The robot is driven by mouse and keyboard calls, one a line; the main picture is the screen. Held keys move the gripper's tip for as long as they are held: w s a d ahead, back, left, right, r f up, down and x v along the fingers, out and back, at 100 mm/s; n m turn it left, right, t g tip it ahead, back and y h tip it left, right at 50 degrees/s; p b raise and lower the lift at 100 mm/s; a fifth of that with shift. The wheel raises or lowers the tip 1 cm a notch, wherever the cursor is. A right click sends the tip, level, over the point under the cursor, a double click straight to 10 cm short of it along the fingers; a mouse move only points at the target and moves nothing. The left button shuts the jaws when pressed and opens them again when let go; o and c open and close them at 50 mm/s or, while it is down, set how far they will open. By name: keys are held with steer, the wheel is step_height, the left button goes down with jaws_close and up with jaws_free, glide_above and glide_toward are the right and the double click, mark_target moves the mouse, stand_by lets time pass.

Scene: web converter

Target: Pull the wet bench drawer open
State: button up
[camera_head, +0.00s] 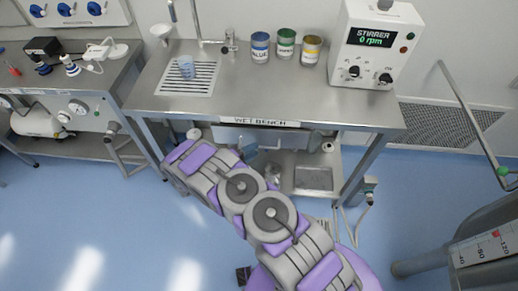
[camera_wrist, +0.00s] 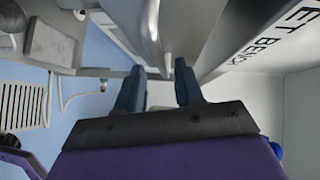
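The wet bench (camera_head: 300,98) is a steel table whose front edge carries a "WET BENCH" label (camera_head: 260,121). Its grey metal drawer (camera_head: 285,138) sits under that label and looks closed in the head view. My arm covers part of the area below it, and I cannot make out my gripper in the head view. In the wrist view my gripper (camera_wrist: 160,80) has two dark blue fingers standing apart, with a gap between them. A metal edge or bar (camera_wrist: 167,58) shows just beyond the fingertips; I cannot tell whether they touch it. The label (camera_wrist: 285,28) is at the upper right there.
Blue, green and yellow cans (camera_head: 286,45) and a stirrer unit (camera_head: 374,45) stand on the bench, with a beaker (camera_head: 186,67) on the drain grid. A lower shelf (camera_head: 313,178) holds items under the drawer. Blue floor (camera_head: 110,215) is open at the left front.

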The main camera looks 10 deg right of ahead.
mark_target(261, 147)
steer(key=x, duration=0.5)
steer(key=shift+s+r+b, duration=0.15)
steer(key=shift+s+b, duration=0.1)
steer(key=shift+b, duration=0.05)
steer(key=shift+a, duration=0.25)
steer(key=shift+c, duration=0.3)
steer(key=shift+a, duration=0.35)
steer(key=c, duration=0.3)
steer(key=shift+d, duration=0.2)
steer(key=c, duration=0.3)
steer(key=shift+s+d, duration=0.1)
steer(key=shift+d, duration=0.1)
jaws_close()
